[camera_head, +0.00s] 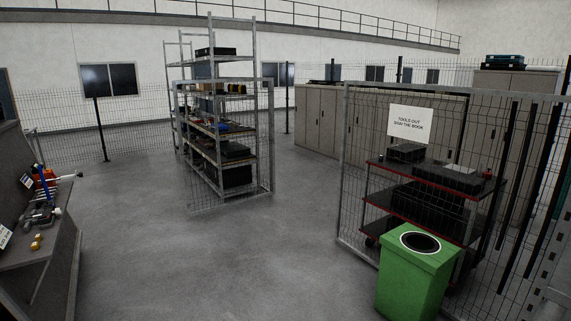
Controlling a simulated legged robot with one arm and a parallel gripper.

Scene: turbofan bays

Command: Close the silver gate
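Two silver-framed wire mesh panels are in view, and I cannot tell for certain which is the gate. One panel (272,150) stands upright in the middle distance, in front of a metal shelving rack, with open floor on both sides of it. The other panel (342,170) is nearer on the right and bears a white sign (410,121) about tools and signing the book. A wide gap of bare floor lies between the two panels. No latch can be made out on either. My gripper is not in view.
A green bin (415,275) stands close at the front right, before the near panel. A dark cart with red edges (375,200) is behind that panel. A workbench (50,260) with tools is at left. Grey cabinets (320,120) line the back. The central floor is clear.

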